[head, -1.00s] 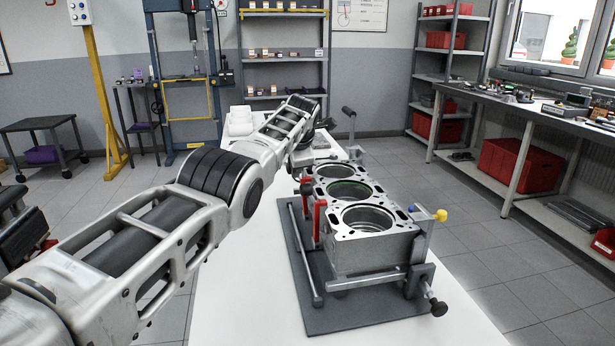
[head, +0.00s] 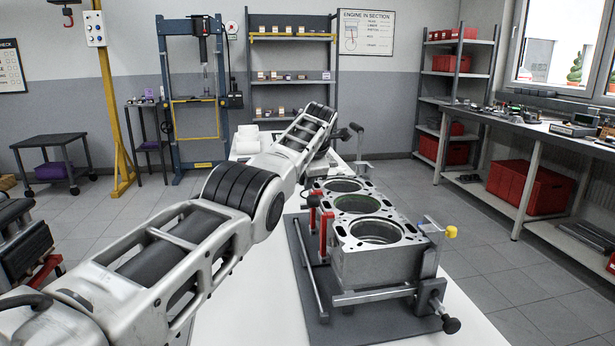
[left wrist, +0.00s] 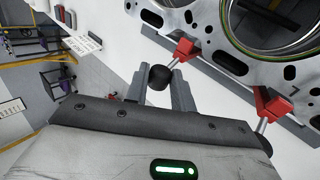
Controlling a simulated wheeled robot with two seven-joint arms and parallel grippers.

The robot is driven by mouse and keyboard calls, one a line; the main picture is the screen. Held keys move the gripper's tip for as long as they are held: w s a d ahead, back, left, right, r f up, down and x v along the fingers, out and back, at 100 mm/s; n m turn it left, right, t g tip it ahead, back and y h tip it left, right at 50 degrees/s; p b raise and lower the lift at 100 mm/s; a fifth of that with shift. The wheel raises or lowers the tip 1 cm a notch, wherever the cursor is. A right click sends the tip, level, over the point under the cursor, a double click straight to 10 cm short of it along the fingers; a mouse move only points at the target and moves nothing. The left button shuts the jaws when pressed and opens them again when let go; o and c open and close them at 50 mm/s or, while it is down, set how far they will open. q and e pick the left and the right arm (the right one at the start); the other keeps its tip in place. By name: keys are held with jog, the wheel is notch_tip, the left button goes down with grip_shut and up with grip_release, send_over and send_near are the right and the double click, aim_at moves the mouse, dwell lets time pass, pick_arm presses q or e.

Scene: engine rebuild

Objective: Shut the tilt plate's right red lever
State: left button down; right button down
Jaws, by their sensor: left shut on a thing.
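The tilt plate (head: 313,300) carries a grey engine block (head: 375,262) with large round bores. Two red levers show at the block's left side in the head view: the nearer one (head: 327,235) and a farther one (head: 311,214). In the left wrist view my left gripper (left wrist: 168,86) is shut on the black knob (left wrist: 159,77) of one red lever (left wrist: 184,48). A second red lever (left wrist: 272,103) is at lower right there, its rod partly hidden by my gripper body. In the head view my left fingers are hidden behind my arm. My right gripper is out of view.
A yellow knob (head: 451,231) and a black knob (head: 451,325) stick out at the plate's right and front. A white table (head: 245,305) lies under the plate, bare on the left. A workbench (head: 545,128) stands at the right.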

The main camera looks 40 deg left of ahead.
pick_arm(q)
jog(key=c, duration=1.5)
grip_release()
jog(key=shift+d+f, duration=0.45)
jog(key=shift+c, duration=0.2)
jog(key=o, duration=0.4)
jog(key=shift+w, duration=0.2)
jog(key=shift+c, duration=0.2)
jog(key=b+v, duration=0.3)
jog(key=v, duration=1.3)
jog(key=shift+b, duration=0.3)
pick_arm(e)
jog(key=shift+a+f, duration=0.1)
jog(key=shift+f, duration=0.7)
pick_arm(q)
jog(key=shift+a+r, duration=0.1)
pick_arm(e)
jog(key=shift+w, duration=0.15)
